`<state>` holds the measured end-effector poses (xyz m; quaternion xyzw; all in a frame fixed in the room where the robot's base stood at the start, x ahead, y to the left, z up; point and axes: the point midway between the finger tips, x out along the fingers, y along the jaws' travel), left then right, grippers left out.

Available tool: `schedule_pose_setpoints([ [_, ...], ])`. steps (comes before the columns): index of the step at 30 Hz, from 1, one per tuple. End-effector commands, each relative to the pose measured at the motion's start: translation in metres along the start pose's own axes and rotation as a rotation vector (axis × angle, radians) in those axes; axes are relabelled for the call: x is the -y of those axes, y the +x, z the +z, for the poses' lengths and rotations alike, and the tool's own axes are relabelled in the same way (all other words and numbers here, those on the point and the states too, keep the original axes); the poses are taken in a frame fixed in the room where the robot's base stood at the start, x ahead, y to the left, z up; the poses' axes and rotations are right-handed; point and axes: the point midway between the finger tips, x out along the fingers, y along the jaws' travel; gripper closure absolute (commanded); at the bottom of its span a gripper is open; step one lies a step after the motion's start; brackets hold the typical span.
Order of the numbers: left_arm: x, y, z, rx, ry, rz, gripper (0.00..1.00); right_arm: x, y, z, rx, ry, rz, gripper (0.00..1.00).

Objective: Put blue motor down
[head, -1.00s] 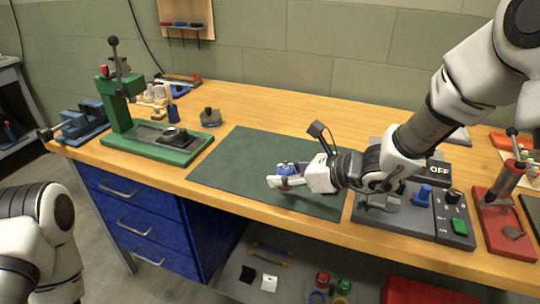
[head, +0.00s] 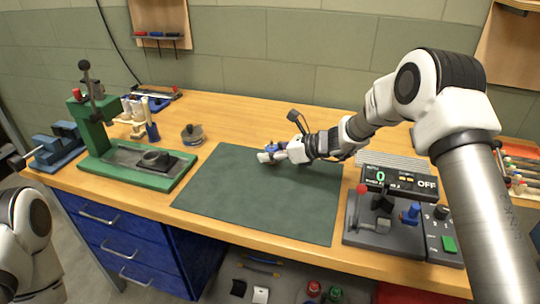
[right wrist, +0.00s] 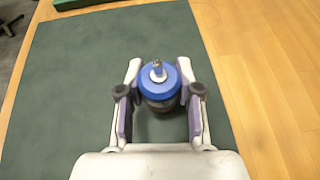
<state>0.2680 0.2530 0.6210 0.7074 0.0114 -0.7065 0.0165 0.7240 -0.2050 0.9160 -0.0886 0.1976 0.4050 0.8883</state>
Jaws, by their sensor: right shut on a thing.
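The blue motor (right wrist: 160,88) has a blue round top and a silver shaft pointing up. My right gripper (right wrist: 160,100) is shut on it, one finger on each side, and the motor looks upright. In the head view the right gripper (head: 272,153) is over the far part of the dark green mat (head: 250,202), and the blue motor (head: 270,146) shows only partly behind the fingers. I cannot tell whether the motor's base touches the mat. My left gripper is out of view; only part of my left arm shows at the lower left.
A green press (head: 118,160) and a small grey round part (head: 192,134) stand left of the mat. A grey test stand with an OFF display (head: 398,182) stands to its right. Most of the mat is bare. Blue drawers (head: 120,235) are below the bench.

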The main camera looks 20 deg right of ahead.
Motion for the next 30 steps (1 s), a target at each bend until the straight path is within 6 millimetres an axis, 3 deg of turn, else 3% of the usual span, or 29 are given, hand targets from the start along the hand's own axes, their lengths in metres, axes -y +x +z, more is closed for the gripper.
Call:
schedule_pose_setpoints([
  [3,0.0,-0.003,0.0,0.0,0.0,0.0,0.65,-0.001,0.008,-0.016,0.0,0.002,0.001,1.0],
  [14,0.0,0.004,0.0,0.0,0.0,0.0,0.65,-0.001,0.011,-0.022,0.001,0.0,0.0,1.0],
  [15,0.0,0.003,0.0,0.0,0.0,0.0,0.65,-0.001,0.01,-0.022,0.001,0.0,0.0,0.58],
  [17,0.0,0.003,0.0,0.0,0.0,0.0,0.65,-0.001,0.01,-0.021,0.0,0.0,0.0,0.4],
  [26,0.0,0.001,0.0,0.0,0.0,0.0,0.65,-0.001,0.009,-0.02,0.001,0.0,0.0,0.4],
  [30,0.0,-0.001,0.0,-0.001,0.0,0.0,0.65,0.001,-0.002,-0.017,0.003,0.002,-0.003,0.4],
])
